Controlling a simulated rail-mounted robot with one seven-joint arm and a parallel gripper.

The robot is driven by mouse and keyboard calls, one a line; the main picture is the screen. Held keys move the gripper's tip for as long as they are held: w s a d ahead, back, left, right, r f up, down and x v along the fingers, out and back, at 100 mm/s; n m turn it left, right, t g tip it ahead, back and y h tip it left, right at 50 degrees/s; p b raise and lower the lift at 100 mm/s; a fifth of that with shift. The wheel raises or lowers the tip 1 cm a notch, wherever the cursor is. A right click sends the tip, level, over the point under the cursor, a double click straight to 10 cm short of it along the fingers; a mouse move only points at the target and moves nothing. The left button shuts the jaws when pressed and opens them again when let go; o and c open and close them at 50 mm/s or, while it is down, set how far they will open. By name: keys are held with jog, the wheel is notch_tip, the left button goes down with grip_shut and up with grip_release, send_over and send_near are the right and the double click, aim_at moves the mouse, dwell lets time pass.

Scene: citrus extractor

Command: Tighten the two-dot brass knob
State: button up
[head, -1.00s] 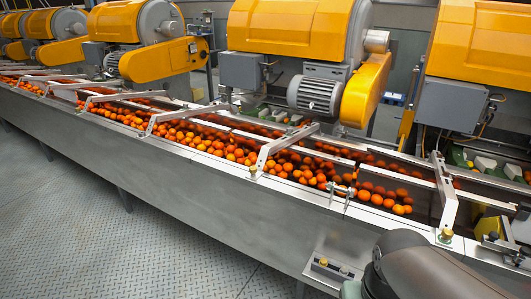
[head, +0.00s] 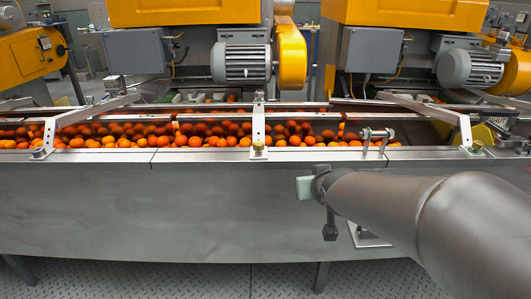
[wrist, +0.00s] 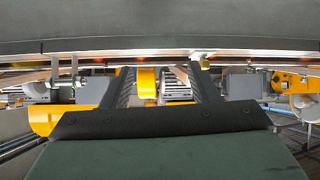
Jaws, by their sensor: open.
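Small brass knobs sit at the feet of the guide brackets along the trough's front rim in the head view: one at the middle bracket (head: 258,146) and one at the right bracket (head: 477,146). No dot marks can be read on either, so I cannot tell which is the two-dot knob. A small plate (head: 367,239) on the trough's front is mostly hidden behind my arm. My gripper (wrist: 164,76) shows in the wrist view with two dark fingers apart and nothing between them. In the head view my arm's end is in front of the trough wall, below the rim.
The metal trough (head: 150,200) full of oranges runs across the head view. A small clamp-like fitting (head: 376,136) stands on its rim. Yellow extractors with motors (head: 248,63) stand behind. The patterned floor in front is clear.

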aim_at(260, 150)
jog(key=w+a+f+n+t+y+b, duration=0.2)
jog(key=w+a+f+t+y+b, duration=0.3)
jog(key=w+a+f+b, duration=0.5)
jog(key=shift+t, duration=0.4)
jog(key=w+a+r+b, duration=0.1)
jog(key=w, duration=0.4)
jog(key=w+a+r+b, duration=0.1)
jog(key=w+a+b, duration=0.1)
jog(key=w, duration=0.3)
jog(key=w+a+r+b, duration=0.1)
jog(key=w+a+r, duration=0.1)
jog(key=w, duration=0.3)
jog(key=shift+w+a, duration=0.1)
jog(key=shift+w, duration=0.2)
jog(key=c, duration=0.9)
